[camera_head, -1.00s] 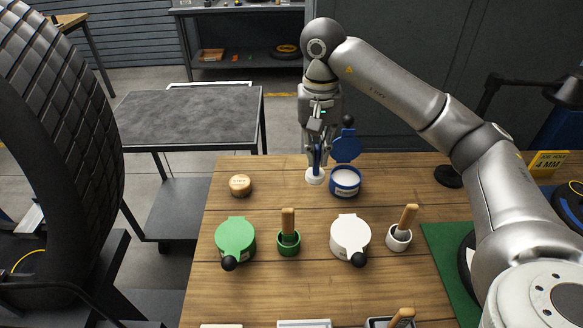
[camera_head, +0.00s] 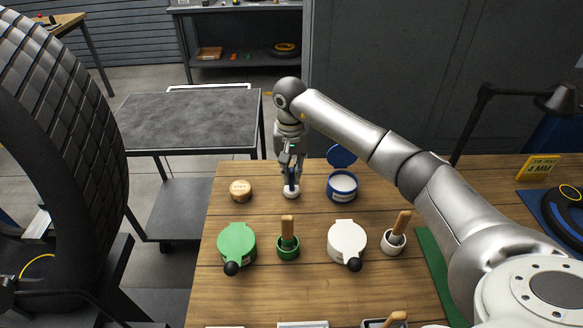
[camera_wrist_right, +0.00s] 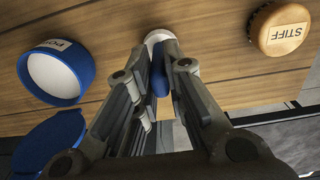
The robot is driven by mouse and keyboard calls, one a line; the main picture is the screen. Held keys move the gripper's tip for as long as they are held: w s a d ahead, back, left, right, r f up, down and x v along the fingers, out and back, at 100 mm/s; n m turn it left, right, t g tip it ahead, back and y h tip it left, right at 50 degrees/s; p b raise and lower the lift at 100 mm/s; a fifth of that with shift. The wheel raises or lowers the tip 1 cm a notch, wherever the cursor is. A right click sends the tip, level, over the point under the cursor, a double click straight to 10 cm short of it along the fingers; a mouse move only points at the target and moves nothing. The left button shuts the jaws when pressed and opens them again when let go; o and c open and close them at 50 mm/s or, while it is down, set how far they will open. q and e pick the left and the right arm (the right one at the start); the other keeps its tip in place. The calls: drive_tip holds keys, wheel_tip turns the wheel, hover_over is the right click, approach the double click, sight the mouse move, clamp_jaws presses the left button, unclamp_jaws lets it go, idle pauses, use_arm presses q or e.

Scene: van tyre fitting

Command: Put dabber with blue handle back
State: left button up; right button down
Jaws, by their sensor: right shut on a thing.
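The dabber's blue handle (camera_head: 292,177) is upright between the fingers of my right gripper (camera_head: 291,174), which is shut on it. The handle also shows in the wrist view (camera_wrist_right: 161,82), with a round white part (camera_wrist_right: 157,38) at its lower end. I cannot tell whether that white part touches the table. The fingers partly hide the handle. The blue tin (camera_head: 343,197) stands open just right of the dabber, its blue lid tipped back. A small round wooden piece (camera_head: 240,196), labelled STIFF in the wrist view, lies to the left. My left gripper is not in view.
On the wooden table (camera_head: 210,285), a green lidded tin (camera_head: 237,240), a green cup (camera_head: 288,252), a white lidded tin (camera_head: 346,238) and a white cup (camera_head: 393,247) stand nearer. Both cups hold wooden-handled tools. A big tyre (camera_head: 65,150) stands left.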

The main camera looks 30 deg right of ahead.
drive_tip(key=shift+f, duration=0.15)
drive_tip(key=c, duration=1.5)
unclamp_jaws()
wheel_tip(320, 180, up, 12)
drive_tip(key=b, duration=0.3)
drive_tip(key=shift+a, duration=0.1)
